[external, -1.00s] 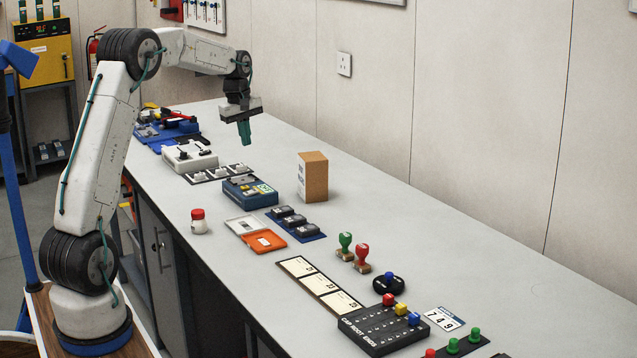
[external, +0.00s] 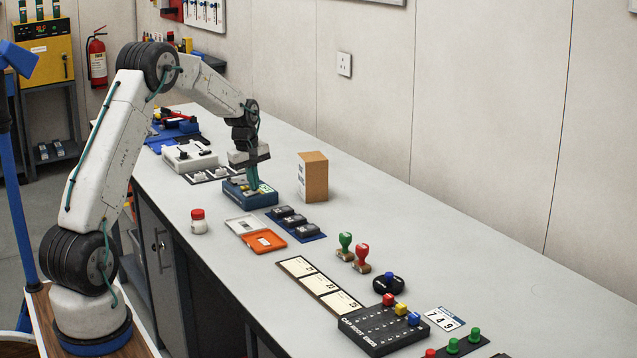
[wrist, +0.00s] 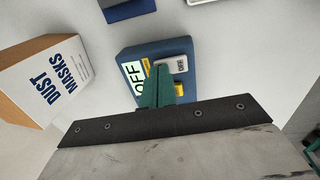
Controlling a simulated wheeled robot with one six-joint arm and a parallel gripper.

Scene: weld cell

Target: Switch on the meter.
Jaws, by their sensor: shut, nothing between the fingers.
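The meter appears to be the blue box (external: 262,200) on the bench, left of the cardboard box; it also shows in the wrist view (wrist: 131,55). On its top in the wrist view are a white label (wrist: 133,77) reading OFF, a pale grey part (wrist: 172,64) with small dark lettering, and a yellow part (wrist: 179,89) partly behind the fingers. My gripper (external: 253,189) is shut and empty, pointing down at the box top. In the wrist view its green fingertips (wrist: 159,70) overlap the box face near the grey part. I cannot tell whether they touch it.
A cardboard dust-mask box (external: 313,177) stands close on the right. A white unit (external: 190,156) and a strip of white switches (external: 198,177) lie behind. A blue mat with dark blocks (external: 293,221) and an orange case (external: 264,242) lie in front. A red-capped jar (external: 198,222) stands near the edge.

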